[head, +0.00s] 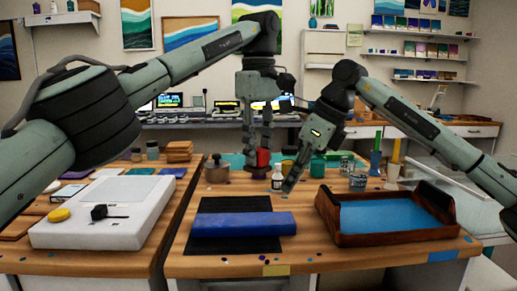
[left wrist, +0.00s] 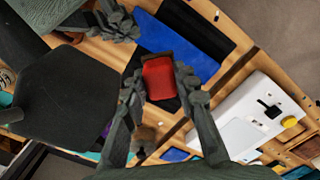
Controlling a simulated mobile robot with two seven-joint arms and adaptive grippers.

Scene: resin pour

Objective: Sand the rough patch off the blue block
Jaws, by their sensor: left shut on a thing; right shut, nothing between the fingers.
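The blue block (head: 243,224) lies on a black mat (head: 238,204) at the front middle of the table. No rough patch can be made out on it. It also shows in the left wrist view (left wrist: 190,48). My left gripper (head: 258,163) is shut on a red block (left wrist: 158,79), probably the sander, held in the air above and behind the blue block. The red block shows partly between the fingers in the head view (head: 263,157). My right gripper (head: 290,183) is shut and empty, low behind the mat's right side. It shows beside the blue block in the left wrist view (left wrist: 122,24).
A brown wooden tray with a blue floor (head: 395,218) stands to the right. A white device with a yellow knob (head: 105,225) stands on the left table. A small white bottle (head: 277,180) is close to my right gripper. A copper pot (head: 217,171) and several jars stand behind.

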